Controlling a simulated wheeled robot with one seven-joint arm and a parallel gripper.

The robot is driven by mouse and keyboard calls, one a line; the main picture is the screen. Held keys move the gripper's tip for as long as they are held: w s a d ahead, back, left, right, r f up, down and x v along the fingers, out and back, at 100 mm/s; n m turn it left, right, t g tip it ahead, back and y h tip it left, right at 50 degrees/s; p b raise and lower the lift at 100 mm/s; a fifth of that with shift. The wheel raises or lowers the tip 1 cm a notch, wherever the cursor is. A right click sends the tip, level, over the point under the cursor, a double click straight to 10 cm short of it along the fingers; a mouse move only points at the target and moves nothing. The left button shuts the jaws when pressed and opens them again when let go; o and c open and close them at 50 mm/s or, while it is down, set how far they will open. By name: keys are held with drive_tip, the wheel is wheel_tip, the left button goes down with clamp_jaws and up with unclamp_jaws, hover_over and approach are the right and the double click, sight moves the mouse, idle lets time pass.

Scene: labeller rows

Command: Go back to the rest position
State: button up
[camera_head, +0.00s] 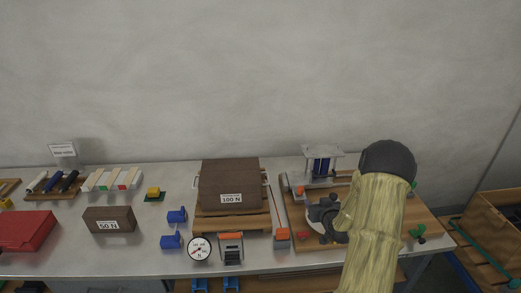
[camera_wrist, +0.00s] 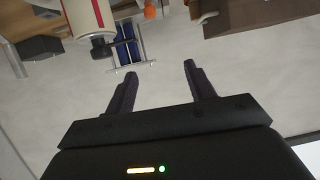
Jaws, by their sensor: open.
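My gripper (camera_wrist: 160,70) is open in the wrist view, with its two dark fingers apart and nothing between them. Beyond the fingertips is a device with blue cylinders in a metal frame (camera_wrist: 128,45). That device also stands at the back right of the bench in the head view (camera_head: 321,163). In the head view my pale yellow arm with its dark rounded joint reaches over the right part of the bench. It hides part of the wooden board (camera_head: 420,205) there, and my gripper's fingers cannot be made out in that view.
A brown 100 N block (camera_head: 228,178) sits mid-bench on a wooden stand. A 50 N block (camera_head: 108,219), a red box (camera_head: 24,231), blue pieces (camera_head: 171,241) and a round dial (camera_head: 200,249) stand left of my arm. A wooden crate (camera_head: 495,225) is at the far right.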

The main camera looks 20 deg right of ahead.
drive_tip(key=s+a+r+n+g+y, duration=0.1)
drive_tip(key=s+a+r+g, duration=0.2)
drive_tip(key=a, duration=0.4)
drive_tip(key=s+a+r+n+g, duration=0.1)
drive_tip(key=s+a+r+g, duration=0.15)
drive_tip(key=a, duration=0.55)
drive_tip(key=s+a+r+g, duration=0.2)
drive_tip(key=s+a, duration=0.4)
drive_tip(key=s, duration=0.3)
drive_tip(key=s+a+r+g+y, duration=0.1)
drive_tip(key=s+a+r+g, duration=0.2)
drive_tip(key=s+a, duration=0.3)
drive_tip(key=s, duration=0.3)
drive_tip(key=shift+s+a+r, duration=0.15)
drive_tip(key=shift+s+a, duration=0.05)
drive_tip(key=shift+a, duration=0.2)
